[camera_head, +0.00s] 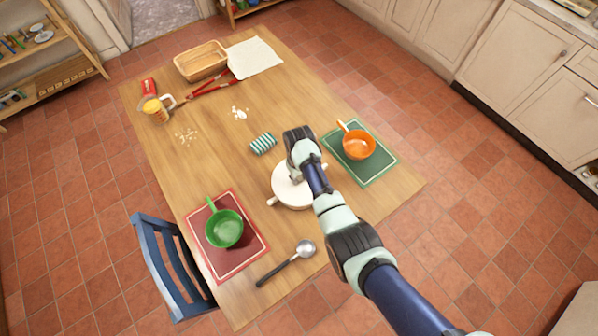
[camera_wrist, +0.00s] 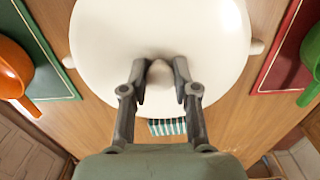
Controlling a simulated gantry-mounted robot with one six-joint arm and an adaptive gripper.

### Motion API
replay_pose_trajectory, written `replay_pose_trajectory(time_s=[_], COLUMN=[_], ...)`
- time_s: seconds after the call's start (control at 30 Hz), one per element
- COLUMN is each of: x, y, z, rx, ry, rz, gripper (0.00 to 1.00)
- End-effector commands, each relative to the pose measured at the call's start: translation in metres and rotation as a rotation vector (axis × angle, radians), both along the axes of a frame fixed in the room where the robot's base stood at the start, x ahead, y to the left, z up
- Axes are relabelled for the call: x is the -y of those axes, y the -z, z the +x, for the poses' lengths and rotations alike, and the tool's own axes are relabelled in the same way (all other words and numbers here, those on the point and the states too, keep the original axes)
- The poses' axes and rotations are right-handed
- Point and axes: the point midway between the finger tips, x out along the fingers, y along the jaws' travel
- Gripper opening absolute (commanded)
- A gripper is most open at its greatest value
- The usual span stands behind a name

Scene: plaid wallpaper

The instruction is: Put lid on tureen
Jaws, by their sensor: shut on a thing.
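The white tureen (camera_head: 292,199) stands on the wooden table, below my arm in the head view. In the wrist view its side handles (camera_wrist: 257,47) stick out left and right from under the round white lid (camera_wrist: 160,28). The lid lies over the tureen's mouth and covers it; I cannot tell whether it rests fully on the rim. My gripper (camera_wrist: 160,75) is shut on the lid's knob, with one finger on each side of it. In the head view the arm hides the fingertips and part of the lid.
An orange bowl (camera_head: 358,145) sits on a green mat (camera_head: 376,172) at right. A green bowl (camera_head: 223,229) sits on a red mat (camera_head: 239,270) at left. A ladle (camera_head: 285,264) lies in front. A striped cloth (camera_head: 263,143) lies behind the tureen; a basket (camera_head: 201,60) is far back.

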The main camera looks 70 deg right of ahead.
Motion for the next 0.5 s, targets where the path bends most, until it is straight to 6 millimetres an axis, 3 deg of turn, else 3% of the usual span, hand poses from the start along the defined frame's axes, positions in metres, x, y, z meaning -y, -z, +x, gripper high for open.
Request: replay_pose_trajectory(time_s=[0.47,0.5], x=[0.0004,0.0003], y=[0.0014,0.0014], z=[0.0003,0.0003], rx=[0.001,0.001], ry=[0.0,0.0], rz=[-0.001,-0.001], gripper=[0.0,0.32])
